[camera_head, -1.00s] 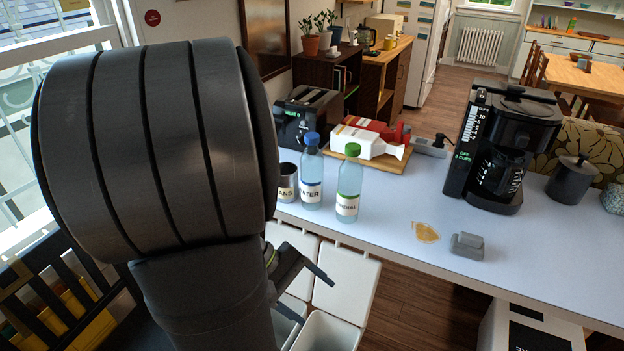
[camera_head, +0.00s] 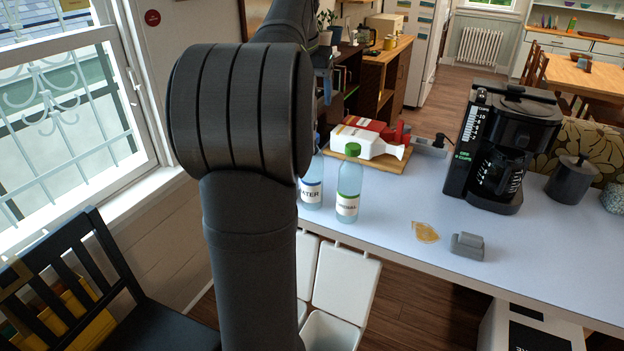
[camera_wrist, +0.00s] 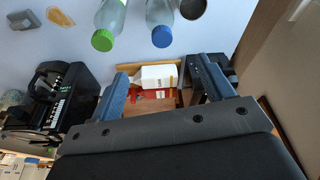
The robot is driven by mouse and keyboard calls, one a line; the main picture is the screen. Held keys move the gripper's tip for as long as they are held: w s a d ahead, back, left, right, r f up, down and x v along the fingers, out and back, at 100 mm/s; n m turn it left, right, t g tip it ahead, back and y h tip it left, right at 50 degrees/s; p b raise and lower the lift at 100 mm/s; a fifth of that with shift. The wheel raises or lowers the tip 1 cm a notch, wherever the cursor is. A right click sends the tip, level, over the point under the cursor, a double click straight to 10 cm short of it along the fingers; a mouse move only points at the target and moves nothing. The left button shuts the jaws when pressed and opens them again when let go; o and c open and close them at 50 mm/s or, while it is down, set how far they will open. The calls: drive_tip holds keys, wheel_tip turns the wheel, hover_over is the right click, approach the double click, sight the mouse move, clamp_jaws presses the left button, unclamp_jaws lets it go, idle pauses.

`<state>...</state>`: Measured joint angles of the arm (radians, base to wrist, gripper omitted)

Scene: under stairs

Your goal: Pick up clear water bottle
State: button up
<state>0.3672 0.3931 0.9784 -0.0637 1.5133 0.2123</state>
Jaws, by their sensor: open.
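A clear bottle with a blue cap and a label ending in "ATER" (camera_head: 311,190) stands upright on the white counter (camera_head: 400,262), partly hidden by my arm. Just right of it stands a clear bottle with a green cap (camera_head: 349,182). In the wrist view both bottles show at the top, the blue-capped one (camera_wrist: 160,14) right of the green-capped one (camera_wrist: 109,17). My gripper (camera_wrist: 158,72) is open and empty, apart from both bottles. In the head view my arm hides most of it.
A white carton (camera_head: 365,142) lies on a wooden board behind the bottles. A coffee maker (camera_head: 500,150) stands further right. A yellow spill (camera_head: 426,232) and a small grey object (camera_head: 468,246) lie near the counter's front edge. A dark cup (camera_wrist: 193,8) is beside the blue-capped bottle.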

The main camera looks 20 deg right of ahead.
drive_tip(key=x, duration=1.7)
drive_tip(key=shift+w, duration=0.3)
drive_tip(key=c, duration=1.3)
drive_tip(key=shift+r, duration=0.1)
wheel_tip(320, 180, up, 10)
drive_tip(key=shift+f, duration=0.1)
drive_tip(key=o, duration=0.5)
drive_tip(key=c, duration=0.7)
